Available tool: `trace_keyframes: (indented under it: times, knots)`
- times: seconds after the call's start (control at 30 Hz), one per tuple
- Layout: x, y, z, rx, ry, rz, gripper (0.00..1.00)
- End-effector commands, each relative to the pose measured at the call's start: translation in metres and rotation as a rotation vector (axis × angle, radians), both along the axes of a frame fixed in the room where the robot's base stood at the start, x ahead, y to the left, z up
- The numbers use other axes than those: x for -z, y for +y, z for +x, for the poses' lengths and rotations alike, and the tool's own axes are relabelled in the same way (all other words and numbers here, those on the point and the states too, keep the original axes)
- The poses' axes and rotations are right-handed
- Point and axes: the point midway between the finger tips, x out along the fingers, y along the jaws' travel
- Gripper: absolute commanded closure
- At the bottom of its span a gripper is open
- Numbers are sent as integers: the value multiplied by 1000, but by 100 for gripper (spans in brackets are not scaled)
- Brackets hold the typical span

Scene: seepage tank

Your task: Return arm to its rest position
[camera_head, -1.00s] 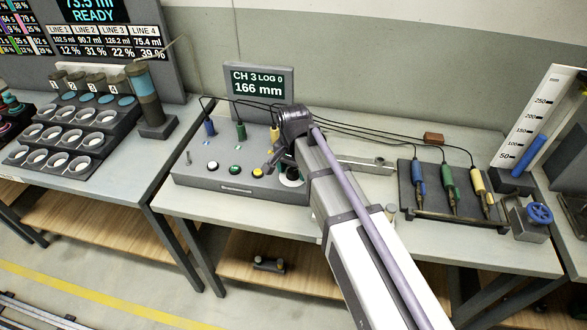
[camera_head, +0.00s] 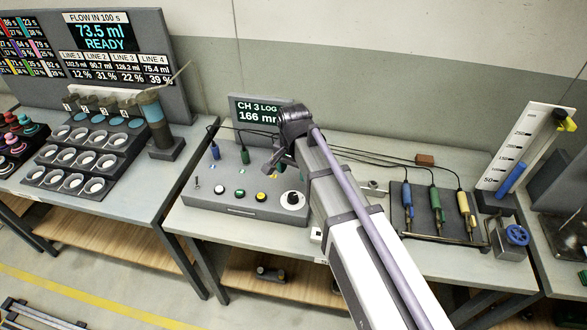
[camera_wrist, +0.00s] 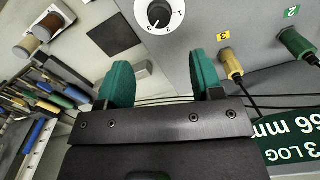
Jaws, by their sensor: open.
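My arm (camera_head: 345,225) reaches up and away over the front of the middle bench in the head view. My gripper (camera_head: 277,160) is at its far end, above the grey console (camera_head: 225,195), where its jaws are small and partly hidden. In the wrist view my gripper (camera_wrist: 160,80) shows two green finger pads spread apart with nothing between them. Beyond them are the white dial (camera_wrist: 160,12) and the yellow plug (camera_wrist: 232,66) of the console. No rest mark for the arm shows.
The channel display (camera_head: 258,110) stands behind the console, with cables running right to several probes (camera_head: 434,210) on a rack. A ruler board (camera_head: 525,150) and blue handwheel (camera_head: 516,235) stand further right.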

Motion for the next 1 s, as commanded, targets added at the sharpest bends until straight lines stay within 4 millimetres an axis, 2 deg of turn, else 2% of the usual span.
trace_keyframes:
  times: [0.23,0.3,0.33,0.37,0.4,0.5,0.6,0.63,0.73,1.0]
  knots:
    - [0,0,0,-36,0,0,40]
    - [0,-1,-5,-156,0,0,40]
    - [0,-5,-16,-237,0,0,40]
    - [0,-15,-32,-323,0,-1,40]
    - [0,-40,-56,-429,0,-1,40]
    - [0,-101,-105,-569,1,-1,40]
    - [0,-145,-137,-550,1,-1,40]
    - [0,-154,-142,-526,1,-1,40]
    - [0,-170,-139,-483,0,-1,40]
    - [0,-170,-138,-481,0,-1,40]
